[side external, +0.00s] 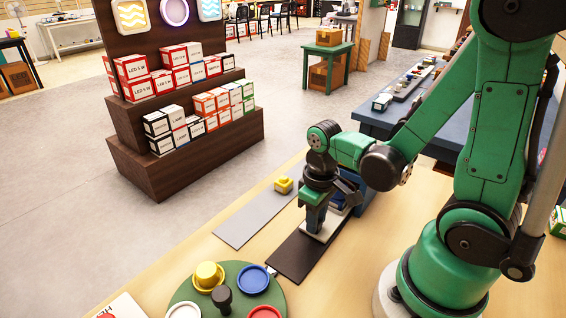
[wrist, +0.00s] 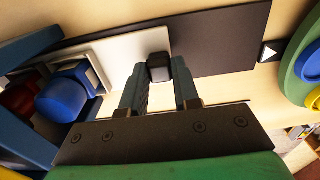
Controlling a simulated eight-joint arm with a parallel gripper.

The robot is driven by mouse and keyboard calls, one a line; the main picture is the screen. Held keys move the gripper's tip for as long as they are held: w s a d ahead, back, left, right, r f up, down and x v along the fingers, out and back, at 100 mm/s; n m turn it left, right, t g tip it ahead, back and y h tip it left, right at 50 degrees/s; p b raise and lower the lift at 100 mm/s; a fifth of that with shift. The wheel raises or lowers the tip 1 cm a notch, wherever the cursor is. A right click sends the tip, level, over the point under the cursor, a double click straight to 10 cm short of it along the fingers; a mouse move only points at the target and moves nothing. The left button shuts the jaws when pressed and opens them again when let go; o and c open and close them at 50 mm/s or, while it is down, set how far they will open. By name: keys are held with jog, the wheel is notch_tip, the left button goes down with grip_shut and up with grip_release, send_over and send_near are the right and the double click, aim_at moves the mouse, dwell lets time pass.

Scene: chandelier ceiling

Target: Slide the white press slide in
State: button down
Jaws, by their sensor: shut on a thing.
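The white press slide (wrist: 122,47) lies flat on a dark strip, with a blue domed piece (wrist: 62,99) in a pale frame at its left end in the wrist view. A black knob (wrist: 159,66) stands at the slide's right end. My gripper (wrist: 160,78) has its fingers on either side of this knob and is shut on it. In the side view my gripper (side external: 314,229) points down at the white slide (side external: 327,229). The blue press body (side external: 362,190) is partly hidden behind my gripper and arm. Its blue parts (wrist: 30,45) flank the slide's left end in the wrist view.
The dark strip (side external: 290,262) runs toward the front, mostly bare. Beside it lies a grey strip (side external: 245,220) with a yellow piece (side external: 283,185). A green round tray (side external: 243,284) with coloured discs and a black knob stands at the front. A boxed-goods display (side external: 165,185) stands behind.

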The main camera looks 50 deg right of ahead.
jog(key=shift+d, duration=2.2)
jog(key=c, duration=0.6)
grip_release()
jog(key=shift+c, duration=0.2)
jog(key=shift+r, duration=2.8)
notch_tip(320, 180, up, 5)
send_over(327, 217)
grip_shut()
